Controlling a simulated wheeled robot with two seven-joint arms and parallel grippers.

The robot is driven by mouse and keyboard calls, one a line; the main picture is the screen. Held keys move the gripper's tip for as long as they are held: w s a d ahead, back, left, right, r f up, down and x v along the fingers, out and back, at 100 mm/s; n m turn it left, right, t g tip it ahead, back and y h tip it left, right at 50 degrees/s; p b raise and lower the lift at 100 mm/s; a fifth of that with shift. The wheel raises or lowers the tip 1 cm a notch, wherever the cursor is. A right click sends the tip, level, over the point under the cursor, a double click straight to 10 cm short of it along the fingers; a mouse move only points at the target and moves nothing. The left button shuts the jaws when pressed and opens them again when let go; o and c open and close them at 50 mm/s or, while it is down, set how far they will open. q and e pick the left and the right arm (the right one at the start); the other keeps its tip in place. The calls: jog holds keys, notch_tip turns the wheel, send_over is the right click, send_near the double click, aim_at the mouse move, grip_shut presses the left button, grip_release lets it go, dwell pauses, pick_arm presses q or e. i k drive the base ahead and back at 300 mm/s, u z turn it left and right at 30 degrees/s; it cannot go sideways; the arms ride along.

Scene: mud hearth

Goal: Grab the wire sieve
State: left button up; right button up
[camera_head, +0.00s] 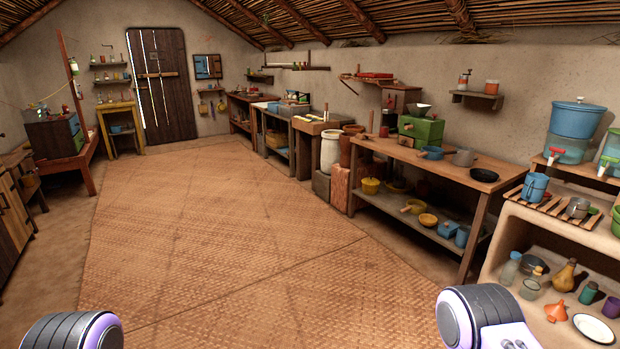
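I cannot pick out a wire sieve for certain; at this distance the small wares on the tables, shelves and wall are hard to tell apart. Small round items (203,107) hang on the far wall right of the door, too small to identify. A dark, flat round pan (484,175) lies on the right-hand wooden table (440,168). Neither gripper is in view.
A woven mat (220,235) covers the open floor, which is clear to the wooden door (160,85). Tables with pots line the right wall. A clay stand (520,228) with bottles and a blue water dispenser (577,118) is near right. Cabinets (12,220) stand left.

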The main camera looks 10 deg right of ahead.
aim_at(428, 152)
jog(key=z, duration=0.15)
jog(key=i, duration=2.65)
jog(key=z, duration=1.05)
jog(key=i, duration=1.85)
jog(key=z, duration=0.8)
jog(key=i, duration=0.25)
jog(key=z, duration=0.05)
